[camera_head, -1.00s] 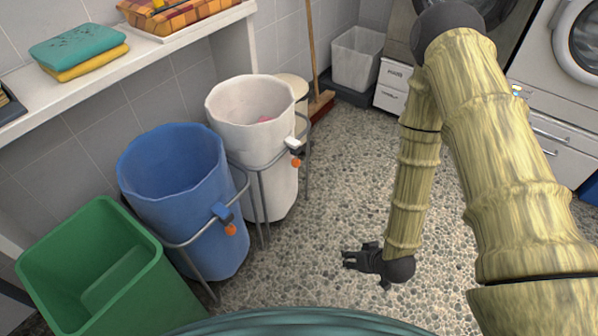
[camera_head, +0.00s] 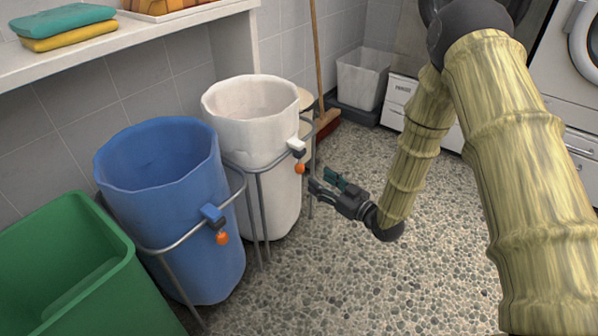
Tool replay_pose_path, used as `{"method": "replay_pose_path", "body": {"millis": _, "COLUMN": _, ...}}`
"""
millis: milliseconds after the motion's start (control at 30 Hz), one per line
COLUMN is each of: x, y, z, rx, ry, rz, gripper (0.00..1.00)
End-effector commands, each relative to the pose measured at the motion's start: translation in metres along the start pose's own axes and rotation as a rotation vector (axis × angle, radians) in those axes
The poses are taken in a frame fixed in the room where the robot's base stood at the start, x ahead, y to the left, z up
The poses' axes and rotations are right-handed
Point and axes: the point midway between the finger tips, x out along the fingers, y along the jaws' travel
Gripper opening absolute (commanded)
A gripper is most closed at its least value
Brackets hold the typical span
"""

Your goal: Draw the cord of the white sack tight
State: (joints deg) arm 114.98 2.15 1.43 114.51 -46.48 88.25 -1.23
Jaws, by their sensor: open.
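The white sack (camera_head: 262,138) hangs upright in a grey metal stand, its mouth wide open. At the right of its rim is a white cord lock (camera_head: 296,144) on a dark clip, with an orange cord end (camera_head: 299,169) hanging below. My gripper (camera_head: 322,184) is open and points left, just right of and slightly below the orange end. I cannot tell whether a fingertip touches it. The cord around the rim is not clearly visible.
A blue sack (camera_head: 165,160) with its own orange cord end (camera_head: 222,238) stands to the left, beside a green bin (camera_head: 85,262). A broom (camera_head: 318,60) and white basket (camera_head: 362,78) are behind. The pebbled floor (camera_head: 330,275) in front is clear.

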Motion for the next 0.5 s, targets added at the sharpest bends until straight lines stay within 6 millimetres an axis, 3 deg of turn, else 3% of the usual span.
{"method": "replay_pose_path", "body": {"millis": 500, "x": 0.077, "y": 0.000, "z": 0.003, "rx": -0.002, "ry": -0.001, "rz": 0.001, "gripper": 0.50}}
